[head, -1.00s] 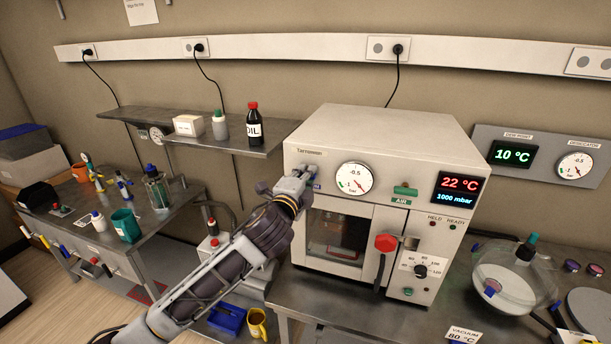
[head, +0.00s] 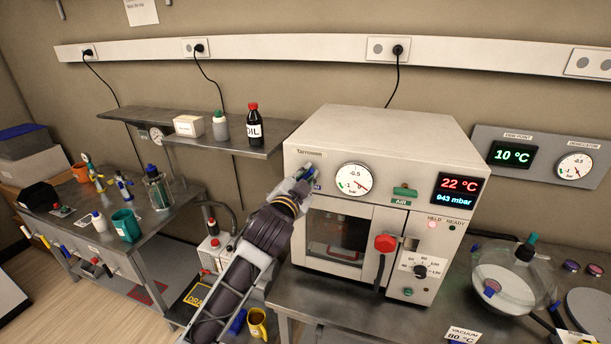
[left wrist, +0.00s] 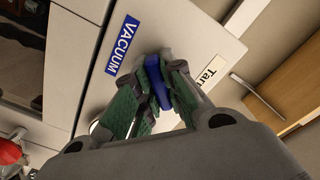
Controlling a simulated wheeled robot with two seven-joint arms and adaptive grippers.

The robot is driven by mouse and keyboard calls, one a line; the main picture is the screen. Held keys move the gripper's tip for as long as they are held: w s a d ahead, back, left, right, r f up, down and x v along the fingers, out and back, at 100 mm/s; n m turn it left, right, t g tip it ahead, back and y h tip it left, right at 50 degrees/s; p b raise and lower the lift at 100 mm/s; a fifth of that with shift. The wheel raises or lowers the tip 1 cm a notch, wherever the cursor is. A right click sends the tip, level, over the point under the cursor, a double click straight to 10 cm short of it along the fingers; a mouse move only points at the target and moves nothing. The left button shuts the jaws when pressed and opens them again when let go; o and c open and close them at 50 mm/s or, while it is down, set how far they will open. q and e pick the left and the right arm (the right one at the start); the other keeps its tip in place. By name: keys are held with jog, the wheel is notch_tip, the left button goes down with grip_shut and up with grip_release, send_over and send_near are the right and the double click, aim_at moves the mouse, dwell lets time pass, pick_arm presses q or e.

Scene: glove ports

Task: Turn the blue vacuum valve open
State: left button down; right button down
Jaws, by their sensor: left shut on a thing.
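The blue vacuum valve (left wrist: 157,82) is on the upper left of the oven front, beside a blue VACUUM label (left wrist: 123,44). My left gripper (left wrist: 155,95) is shut on the valve handle, with green finger pads on both sides of it. In the head view the left gripper (head: 300,183) covers most of the valve. The vacuum oven (head: 380,150) has a dial gauge (head: 354,179) and a display (head: 458,189) reading 22 °C and 943 mbar. My right gripper is not in view.
A green AIR valve (head: 405,192) and a red door handle (head: 385,243) are on the oven front. A shelf (head: 232,142) with an oil bottle (head: 254,122) is left of the oven. A glass desiccator (head: 500,280) stands at right.

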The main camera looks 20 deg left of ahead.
pick_arm(q)
jog(key=n, duration=0.4)
jog(key=shift+f+n+p, duration=0.1)
jog(key=shift+n+p, duration=0.2)
jog(key=shift+p, duration=0.1)
jog(key=shift+n+p, duration=0.55)
jog(key=shift+n, duration=1.45)
jog(key=c, duration=1.5)
grip_release()
jog(key=shift+s, duration=0.15)
jog(key=s, duration=0.7)
jog(key=shift+s+a, duration=0.1)
